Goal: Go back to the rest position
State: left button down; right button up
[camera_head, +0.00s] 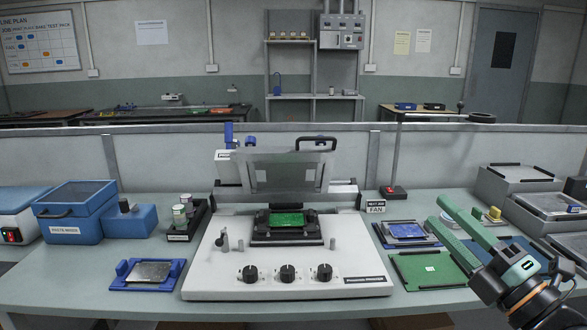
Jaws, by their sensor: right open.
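My right gripper (440,210) reaches in from the lower right, with two long green fingers pointing up and left. The fingers are apart and nothing shows between them. They are over the right part of the bench, above a green mat (428,271) and right of a tray with a blue board (407,231). My left gripper is not in view. A green circuit board (287,219) sits in the black holder of the white machine (215,268) at the middle of the bench.
The machine's raised lid frame (290,172) stands behind the board. Blue boxes (75,225) and a rack of small cans (183,215) stand at left, with a blue fixture (147,272) in front.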

notch_tip(320, 180, down, 28)
jog(key=s+a+m+g+h, duration=0.2)
jog(key=m+g+h, duration=0.25)
jog(key=m, duration=0.85)
jog(key=s+a+f+m+g+h+p, duration=0.1)
jog(key=s+a+f+m+g, duration=0.3)
jog(key=s+f, duration=0.55)
jog(key=s+a+f+m+g+h, duration=0.15)
jog(key=s+a+f+m, duration=0.3)
jog(key=s+f, duration=0.45)
pick_arm(q)
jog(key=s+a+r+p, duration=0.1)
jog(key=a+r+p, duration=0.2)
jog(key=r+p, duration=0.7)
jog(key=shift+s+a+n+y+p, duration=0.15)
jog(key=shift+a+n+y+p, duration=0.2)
jog(key=shift+p, duration=0.9)
pick_arm(e)
jog(key=d+r+m, duration=0.1)
jog(key=d+r, duration=0.3)
jog(key=r, duration=0.4)
jog(key=shift+w+d+r, duration=0.2)
jog(key=shift+d+r, duration=0.05)
jog(key=shift+d, duration=0.1)
